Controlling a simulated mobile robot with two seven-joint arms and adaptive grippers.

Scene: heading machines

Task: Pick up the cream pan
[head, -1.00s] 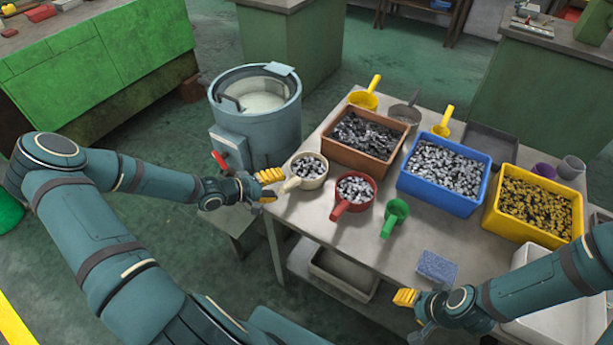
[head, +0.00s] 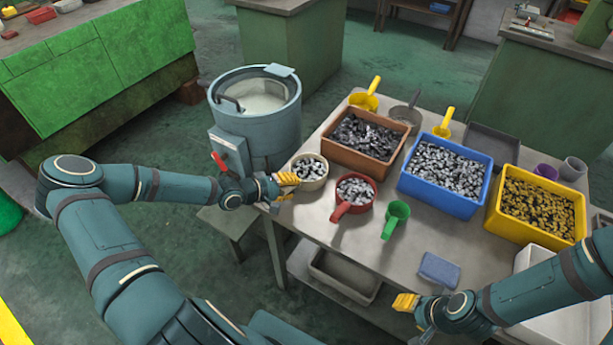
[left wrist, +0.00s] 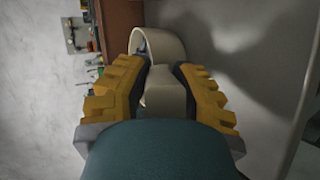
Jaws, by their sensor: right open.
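The cream pan (head: 309,172), filled with small metal pieces, stands at the left corner of the table (head: 330,236). My left gripper (head: 286,183) is at its handle, which the gripper mostly hides in the head view. In the left wrist view the handle (left wrist: 160,90) lies between the two yellow fingers of the left gripper (left wrist: 162,88), with the pads against both sides. The pan's round wall (left wrist: 166,40) shows beyond them. My right gripper (head: 410,304) is open and empty near the table's front edge.
A red pan (head: 355,191) stands close to the right of the cream pan, with a green scoop (head: 397,212) beyond. Brown (head: 365,153), blue (head: 437,193) and yellow (head: 510,222) bins stand behind. A blue-grey round machine (head: 262,125) is left of the table.

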